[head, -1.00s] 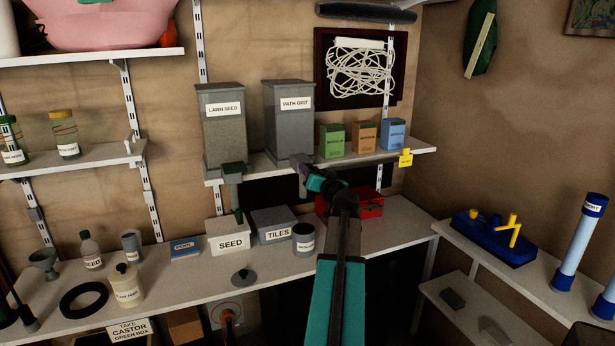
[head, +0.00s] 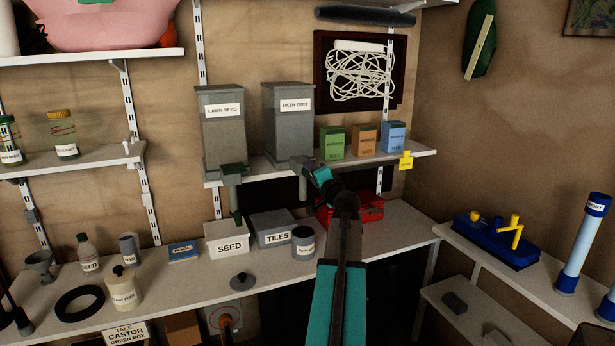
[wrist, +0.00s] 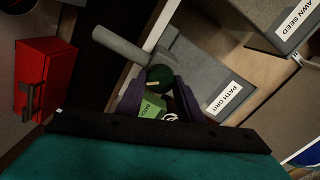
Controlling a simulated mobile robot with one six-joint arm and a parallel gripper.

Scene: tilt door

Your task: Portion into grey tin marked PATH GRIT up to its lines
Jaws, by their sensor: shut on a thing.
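The grey PATH GRIT hopper (head: 290,130) stands on the upper shelf, with a grey spout (head: 303,188) hanging below its front. My gripper (head: 313,168) is at the hopper's lower front. In the wrist view my gripper (wrist: 158,92) is shut on a dark green rounded knob (wrist: 160,74) beside the grey spout (wrist: 122,46). The hopper (wrist: 215,88) lies just beyond the fingers. A grey tin (head: 303,242) stands upright on the bench below the spout; its label is too small to read. The tin's inside and any flow of grit cannot be made out.
The LAWN SEED hopper (head: 223,125) with its own spout stands to the left. Several small boxes, one green (head: 332,143), stand right of my gripper. On the bench are a SEED box (head: 227,240), a TILES box (head: 273,229) and a red box (head: 368,207).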

